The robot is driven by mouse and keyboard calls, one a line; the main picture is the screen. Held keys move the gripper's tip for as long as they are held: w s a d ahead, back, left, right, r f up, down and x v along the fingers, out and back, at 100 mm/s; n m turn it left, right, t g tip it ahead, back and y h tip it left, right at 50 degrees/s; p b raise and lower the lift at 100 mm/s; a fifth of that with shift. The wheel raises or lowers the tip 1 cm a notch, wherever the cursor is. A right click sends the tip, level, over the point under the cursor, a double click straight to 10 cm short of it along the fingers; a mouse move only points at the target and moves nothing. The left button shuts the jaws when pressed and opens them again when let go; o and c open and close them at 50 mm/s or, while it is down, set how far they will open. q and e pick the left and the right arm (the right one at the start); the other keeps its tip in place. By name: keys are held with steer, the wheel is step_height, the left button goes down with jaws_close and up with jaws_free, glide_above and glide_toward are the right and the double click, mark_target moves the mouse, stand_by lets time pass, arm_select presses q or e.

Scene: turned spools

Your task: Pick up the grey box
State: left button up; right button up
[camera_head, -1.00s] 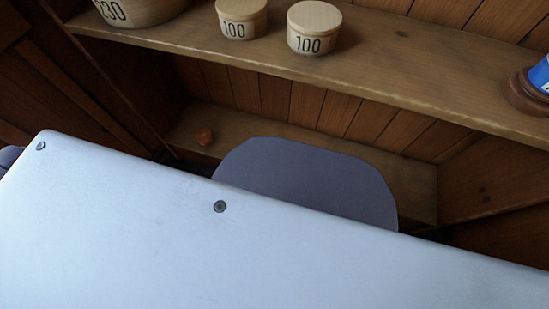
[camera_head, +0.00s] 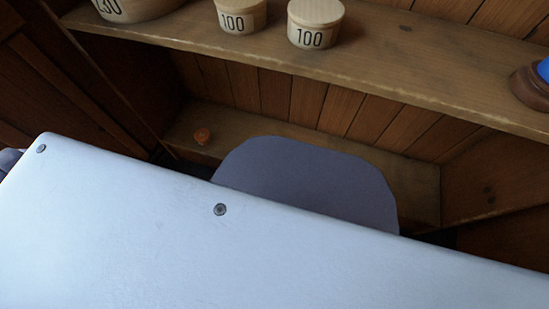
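I cannot make out a grey box in the head view. Neither of my grippers shows. The pale metal panel with screws that fills the lower part of the view, and the rounded dark grey shape behind it, look like parts of my own body and hide what lies below them.
A wooden shelf (camera_head: 400,75) crosses the view. On it stand two lidded round containers marked 100, one (camera_head: 241,15) left of the other (camera_head: 314,24), a larger one (camera_head: 135,8) and a blue-and-brown object (camera_head: 532,85).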

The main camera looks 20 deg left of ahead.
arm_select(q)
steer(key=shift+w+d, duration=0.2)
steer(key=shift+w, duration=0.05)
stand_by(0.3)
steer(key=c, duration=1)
